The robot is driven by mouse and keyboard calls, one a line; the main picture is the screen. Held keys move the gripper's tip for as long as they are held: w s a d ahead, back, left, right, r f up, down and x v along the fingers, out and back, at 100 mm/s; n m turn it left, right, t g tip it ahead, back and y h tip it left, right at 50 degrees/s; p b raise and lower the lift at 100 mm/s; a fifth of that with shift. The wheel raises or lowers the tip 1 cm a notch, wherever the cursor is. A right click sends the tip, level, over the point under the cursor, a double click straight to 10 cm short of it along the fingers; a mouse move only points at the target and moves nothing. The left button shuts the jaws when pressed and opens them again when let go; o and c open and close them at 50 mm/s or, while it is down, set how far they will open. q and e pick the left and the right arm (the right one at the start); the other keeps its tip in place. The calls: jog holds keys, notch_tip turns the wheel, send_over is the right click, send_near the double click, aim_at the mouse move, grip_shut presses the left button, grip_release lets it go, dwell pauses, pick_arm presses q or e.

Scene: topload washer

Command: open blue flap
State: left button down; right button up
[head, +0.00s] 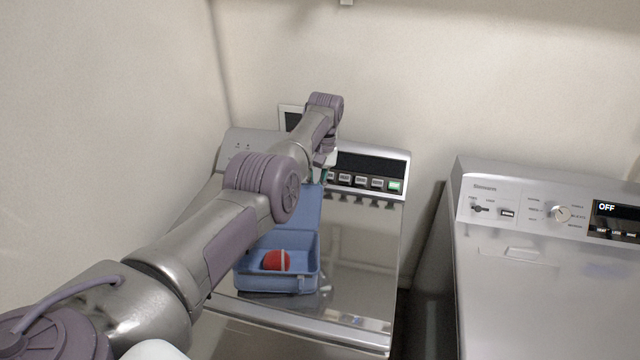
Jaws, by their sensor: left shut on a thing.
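A small blue box (250,283) sits on the metal lid of the topload washer (360,260), with a red ball (276,261) with a pale stripe inside it. Its blue flap (312,207) is raised at the back, leaving the box open at the top. My left arm reaches over the box and hides its left and back parts. My left gripper (325,172) is small and partly covered by its own wrist. It is shut on the upper edge of the blue flap. My right gripper is out of view.
The washer's control panel (371,171), with a row of buttons, stands right behind the gripper. A second machine (540,290) with an OFF display stands to the right across a dark gap. The washer lid right of the box is clear.

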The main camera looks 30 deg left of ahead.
pick_arm(q)
jog(key=shift+s+f, duration=0.3)
jog(key=shift+f, duration=0.15)
jog(key=c, duration=1.3)
grip_release()
jog(key=shift+w, duration=0.1)
jog(key=shift+w+a+r, duration=0.1)
jog(key=shift+r, duration=0.1)
